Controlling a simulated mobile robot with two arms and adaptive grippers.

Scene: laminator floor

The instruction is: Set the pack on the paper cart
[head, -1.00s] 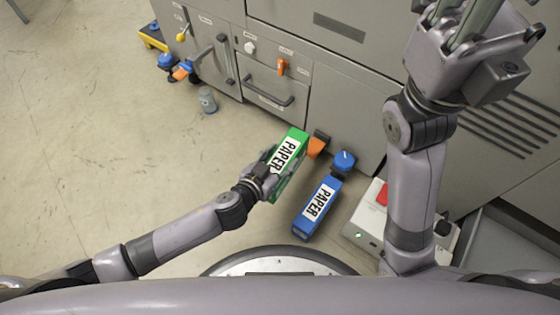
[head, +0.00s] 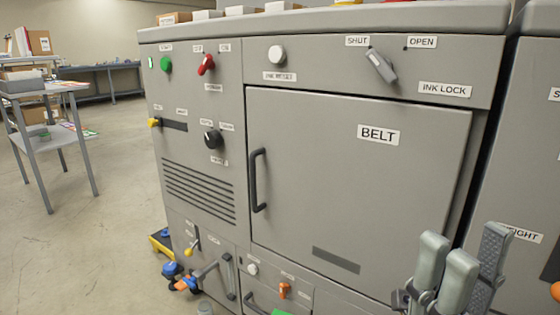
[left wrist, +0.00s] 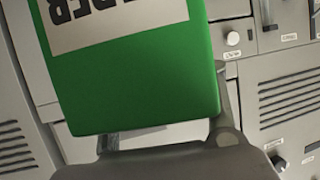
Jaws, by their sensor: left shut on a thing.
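The green pack (left wrist: 140,85) with a white label fills much of the left wrist view. My left gripper (left wrist: 165,128) is shut on it, with its fingers on either side of the pack's near end. In the head view only a green sliver (head: 281,312) shows at the bottom edge, which appears to be this pack; my left gripper is out of that view. A grey cart (head: 36,144) with two shelves stands at the far left, bearing boxes and papers. My right gripper (head: 464,252) is at the lower right, its fingers apart and empty.
The big grey machine (head: 350,190) with the BELT door fills the middle and right. A lever handle (head: 205,270) and blue and orange parts stick out low at its left. Open floor (head: 110,240) lies between the machine and the cart. A long table (head: 110,68) stands behind.

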